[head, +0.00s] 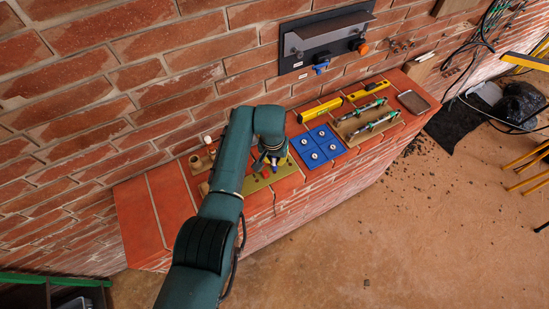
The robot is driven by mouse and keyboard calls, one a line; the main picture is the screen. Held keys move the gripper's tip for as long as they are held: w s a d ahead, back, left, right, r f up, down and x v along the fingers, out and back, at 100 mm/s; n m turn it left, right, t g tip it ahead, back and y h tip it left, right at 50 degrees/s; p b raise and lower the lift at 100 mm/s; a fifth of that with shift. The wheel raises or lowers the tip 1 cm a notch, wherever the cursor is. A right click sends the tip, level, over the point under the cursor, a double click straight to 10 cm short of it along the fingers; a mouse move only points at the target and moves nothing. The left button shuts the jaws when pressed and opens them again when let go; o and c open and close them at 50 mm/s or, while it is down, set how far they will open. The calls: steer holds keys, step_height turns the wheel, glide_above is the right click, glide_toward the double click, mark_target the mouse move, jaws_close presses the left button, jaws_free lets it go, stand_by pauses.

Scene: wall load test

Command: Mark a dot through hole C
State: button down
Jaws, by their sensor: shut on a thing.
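My gripper (271,158) is above the brick ledge, pointing down, and shut on a small thin thing with a purple-blue part, which looks like a marker (273,166). A flat olive-yellow plate (258,184) lies on the ledge right under my gripper. My gripper and arm cover part of the plate. Its holes are too small to read, and I cannot tell which one is hole C. I cannot tell whether the marker's tip touches the plate.
A blue panel (309,141) with several round fittings lies right of the plate. Yellow levels (321,109) and a wooden rack (353,124) lie farther right. A small wooden holder (197,163) stands left. A black wall board with a metal shelf (326,40) hangs above.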

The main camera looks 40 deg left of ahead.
steer(key=shift+f+b, duration=0.4)
steer(key=shift+f, duration=0.2)
stand_by(1.0)
steer(key=shift+r+p, duration=2.7)
steer(key=shift+r, duration=0.35)
